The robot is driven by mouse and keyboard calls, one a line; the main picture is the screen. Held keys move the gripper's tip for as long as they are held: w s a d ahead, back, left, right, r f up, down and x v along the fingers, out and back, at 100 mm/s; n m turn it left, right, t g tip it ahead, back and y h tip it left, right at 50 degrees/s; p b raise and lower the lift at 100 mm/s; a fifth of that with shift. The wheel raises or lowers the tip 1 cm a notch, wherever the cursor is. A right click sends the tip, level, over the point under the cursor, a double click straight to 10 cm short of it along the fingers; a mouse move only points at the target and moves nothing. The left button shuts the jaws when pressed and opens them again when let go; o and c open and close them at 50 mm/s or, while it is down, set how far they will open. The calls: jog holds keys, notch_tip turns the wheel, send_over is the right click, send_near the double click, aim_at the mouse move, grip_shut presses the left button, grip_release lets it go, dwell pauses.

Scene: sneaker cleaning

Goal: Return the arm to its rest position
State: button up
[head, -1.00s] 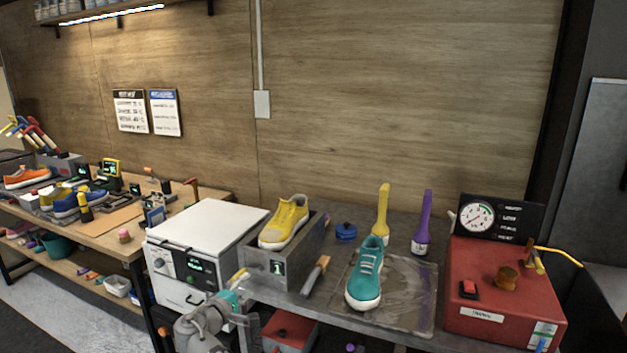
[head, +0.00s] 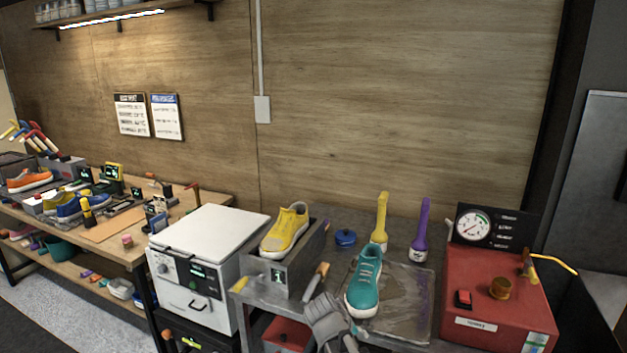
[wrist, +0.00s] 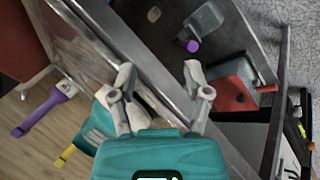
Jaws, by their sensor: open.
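My gripper (wrist: 160,76) is open and empty in the wrist view, its two grey fingers spread above the workbench's metal front edge. In the head view, grey parts of my arm rise at the bottom centre, in front of the bench; the fingertips are not clear there. A teal sneaker (head: 364,284) stands on a wet tray (head: 408,310). A yellow sneaker (head: 285,230) sits on a grey numbered stand (head: 277,272). A brush with a wooden handle (head: 316,281) lies between them. In the wrist view, a teal sneaker (wrist: 98,130) is partly hidden behind my gripper.
A red machine with a gauge (head: 500,305) stands at the right. A white box unit (head: 205,250) stands left of the stand. A red box (head: 287,336) sits under the bench.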

jog(key=s+d+m+g+y+p, duration=0.2)
jog(key=s+d+m+g+y, duration=0.1)
jog(key=s, duration=0.5)
jog(key=shift+s+d+m+g+y+p, duration=0.25)
jog(key=shift+d+m+y, duration=0.35)
jog(key=shift+d+y, duration=0.9)
jog(key=shift+o, duration=0.2)
jog(key=shift+w, duration=0.1)
jog(key=w+a+f+n+t+h+b, duration=0.1)
jog(key=w+a+n+t+h+b, duration=0.25)
jog(key=w+a+n, duration=0.45)
jog(key=w+a+f+n+t+h+b, duration=0.1)
jog(key=w+a+n+t+h+b, duration=0.35)
jog(key=a, duration=0.45)
jog(key=a+r+n+t+b, duration=0.3)
jog(key=a+n, duration=0.4)
jog(key=a, duration=0.6)
jog(key=s+a+r+n+t+y+b, duration=0.1)
jog(key=a+r+n+t+b, duration=0.2)
jog(key=a, duration=1.1)
jog(key=n+t, duration=0.2)
jog(key=n, duration=0.3)
jog(key=shift+a, duration=0.3)
